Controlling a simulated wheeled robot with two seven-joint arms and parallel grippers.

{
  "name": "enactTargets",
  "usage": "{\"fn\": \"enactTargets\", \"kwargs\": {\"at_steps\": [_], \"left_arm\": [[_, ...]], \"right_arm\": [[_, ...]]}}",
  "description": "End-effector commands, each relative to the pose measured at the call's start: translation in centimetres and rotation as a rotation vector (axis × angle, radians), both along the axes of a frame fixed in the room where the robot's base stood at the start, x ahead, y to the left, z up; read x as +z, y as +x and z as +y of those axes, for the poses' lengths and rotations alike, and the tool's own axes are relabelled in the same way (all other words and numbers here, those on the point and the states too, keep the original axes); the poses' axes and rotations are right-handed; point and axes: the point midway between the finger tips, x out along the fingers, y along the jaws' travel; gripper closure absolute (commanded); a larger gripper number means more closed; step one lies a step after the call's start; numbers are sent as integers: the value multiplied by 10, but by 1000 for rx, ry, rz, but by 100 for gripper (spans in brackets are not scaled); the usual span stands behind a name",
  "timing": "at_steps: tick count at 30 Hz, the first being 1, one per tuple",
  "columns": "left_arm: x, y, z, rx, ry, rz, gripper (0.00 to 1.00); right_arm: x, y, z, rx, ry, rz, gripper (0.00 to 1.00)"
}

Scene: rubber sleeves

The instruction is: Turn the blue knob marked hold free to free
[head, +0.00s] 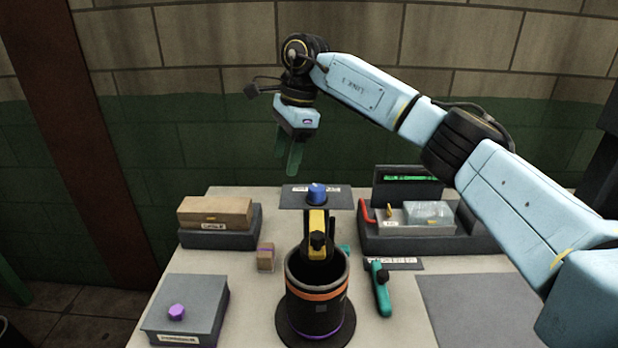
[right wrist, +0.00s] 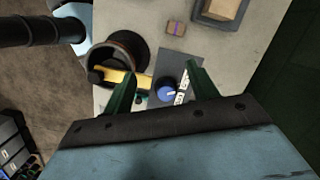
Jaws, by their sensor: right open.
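The blue knob (head: 317,193) stands on a dark plate (head: 292,200) with a white label, behind the black cylinder. In the right wrist view the knob (right wrist: 166,91) shows from above, with a pale pointer line aimed roughly at the white label strip (right wrist: 182,88); the lettering is too small to read. My right gripper (head: 288,158) hangs above and slightly left of the knob in the head view, green fingers down. In the right wrist view the fingers (right wrist: 161,72) are apart, one on each side of the knob, with nothing held. My left gripper is not in view.
A black cylinder (head: 316,312) with an orange band and a yellow bar (head: 317,222) above it stands before the knob. A green-handled tool (head: 381,290) lies right of it. A small box (head: 265,258), a cardboard box (head: 214,212) and an organiser tray (head: 480,240) flank the plate.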

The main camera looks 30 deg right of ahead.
Motion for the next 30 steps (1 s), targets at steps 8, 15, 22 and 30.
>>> {"fn": "enactTargets", "kwargs": {"at_steps": [8, 15, 22, 30], "left_arm": [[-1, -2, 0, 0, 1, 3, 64], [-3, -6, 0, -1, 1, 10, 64], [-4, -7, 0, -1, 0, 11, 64], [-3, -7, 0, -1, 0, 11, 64]], "right_arm": [[37, -17, -69, -60, -201, 82, 42], [0, -18, -70, -61, -203, 88, 42], [-49, -18, -69, -60, -202, 87, 42], [-86, -18, -68, -60, -200, 84, 42]]}}
